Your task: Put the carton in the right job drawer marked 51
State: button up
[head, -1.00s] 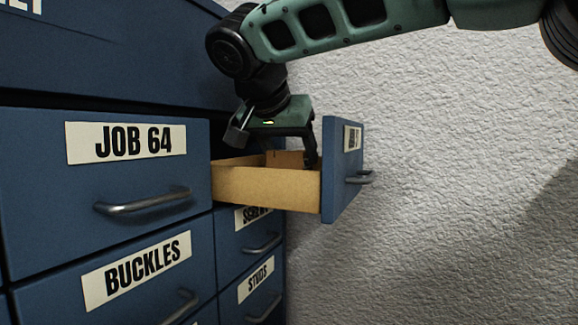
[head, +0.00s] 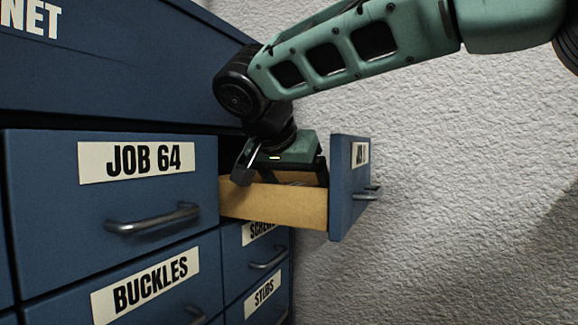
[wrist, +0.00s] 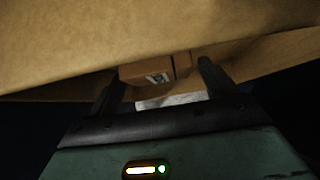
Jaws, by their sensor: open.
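The open drawer (head: 275,206) has a blue front and tan sides, and sticks out right of the JOB 64 drawer. The label (head: 360,153) on its front is seen nearly edge-on, and I cannot read its number. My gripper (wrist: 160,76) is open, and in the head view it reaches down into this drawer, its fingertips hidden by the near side. In the wrist view a brown carton (wrist: 146,74) with a small dark-and-white mark lies beyond and between the fingertips. I cannot tell whether it touches them.
The JOB 64 drawer (head: 105,180) and the BUCKLES drawer (head: 150,285) are shut. Below the open drawer are the shut SCREWS (head: 265,255) and STUBS drawers (head: 258,300). A rough pale wall (head: 470,170) stands behind on the right. A whitish patch (wrist: 172,100) shows between the fingers.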

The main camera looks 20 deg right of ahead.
jog(key=b+v, duration=0.2)
jog(key=v, duration=0.9)
jog(key=shift+r, duration=0.2)
jog(key=shift+s+a+r, duration=0.1)
